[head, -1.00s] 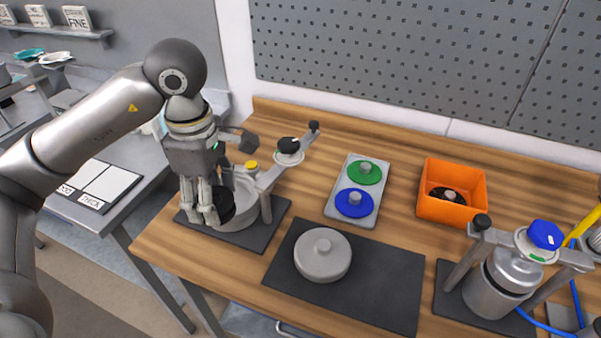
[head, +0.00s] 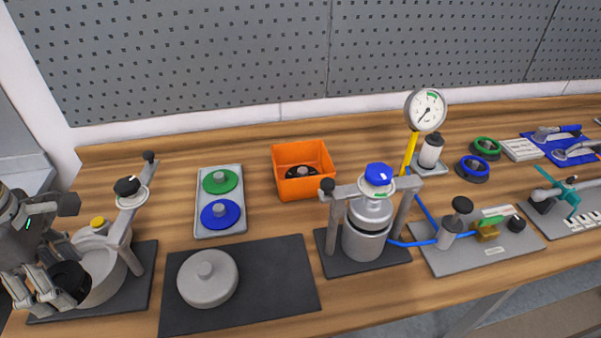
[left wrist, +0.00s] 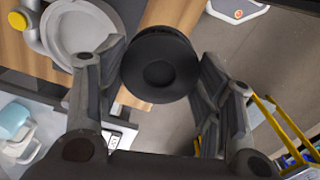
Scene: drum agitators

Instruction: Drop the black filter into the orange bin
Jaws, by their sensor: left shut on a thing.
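My left gripper (head: 42,287) is at the far left of the head view, beside the open left drum (head: 103,271). It is shut on the black filter (head: 70,280), a round black disc. In the left wrist view the filter (left wrist: 160,65) sits between the two fingers, with the drum (left wrist: 80,32) close by at upper left. The orange bin (head: 287,187) stands at the back middle of the bench, to the right of the gripper. A dark disc with a pale knob (head: 301,172) lies inside it. My right gripper is not in view.
A tray (head: 220,232) with green and blue discs stands between the left drum and the bin. A grey lid (head: 208,278) lies on a dark mat (head: 278,280) in front. A second, closed drum (head: 366,240) with a raised frame stands right of the bin.

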